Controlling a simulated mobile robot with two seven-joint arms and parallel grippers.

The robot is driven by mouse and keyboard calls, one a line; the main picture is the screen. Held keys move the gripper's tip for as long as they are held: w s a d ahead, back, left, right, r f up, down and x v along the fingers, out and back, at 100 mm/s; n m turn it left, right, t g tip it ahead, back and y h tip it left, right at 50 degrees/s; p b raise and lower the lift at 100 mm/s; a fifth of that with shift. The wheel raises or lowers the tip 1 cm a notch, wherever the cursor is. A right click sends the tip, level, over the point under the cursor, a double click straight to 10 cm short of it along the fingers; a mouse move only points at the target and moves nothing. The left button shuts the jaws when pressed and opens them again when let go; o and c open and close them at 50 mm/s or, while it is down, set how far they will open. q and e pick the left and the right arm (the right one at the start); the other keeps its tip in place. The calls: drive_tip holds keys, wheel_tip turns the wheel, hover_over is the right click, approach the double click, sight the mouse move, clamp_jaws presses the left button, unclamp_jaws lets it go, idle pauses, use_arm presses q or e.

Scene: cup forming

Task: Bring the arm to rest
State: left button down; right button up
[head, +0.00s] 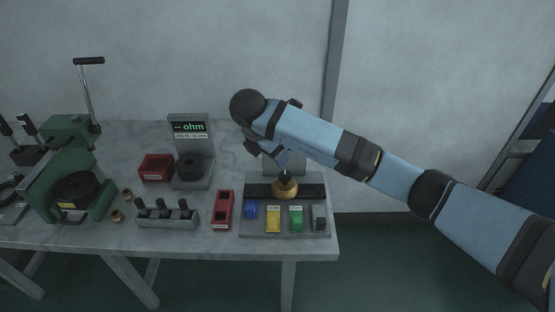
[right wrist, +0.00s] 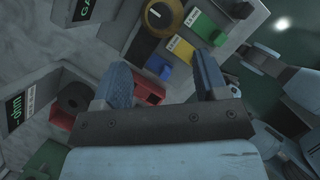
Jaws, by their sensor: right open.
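My right arm (head: 400,179) reaches in from the right over the workbench (head: 225,250). Its gripper (head: 283,157) is above the back of the grey tray, mostly hidden by the wrist in the head view. In the right wrist view the two fingers (right wrist: 162,62) stand apart with nothing held between them. Beyond the fingers lie the brass-coloured round part (head: 285,187) and the blue block (head: 251,210) of the tray. My left gripper is in neither view.
The grey tray (head: 262,232) also has yellow (head: 273,221), green (head: 296,220) and dark (head: 319,218) pieces. Left of it are a red holder (head: 223,210), a rack (head: 168,218), a red bin (head: 156,168), an ohm meter (head: 190,136) and a green press (head: 70,190). Open floor lies right.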

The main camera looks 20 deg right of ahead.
drive_tip(key=shift+s+a+r, duration=0.1)
drive_tip(key=shift+a+r, duration=0.1)
drive_tip(key=shift+r, duration=0.35)
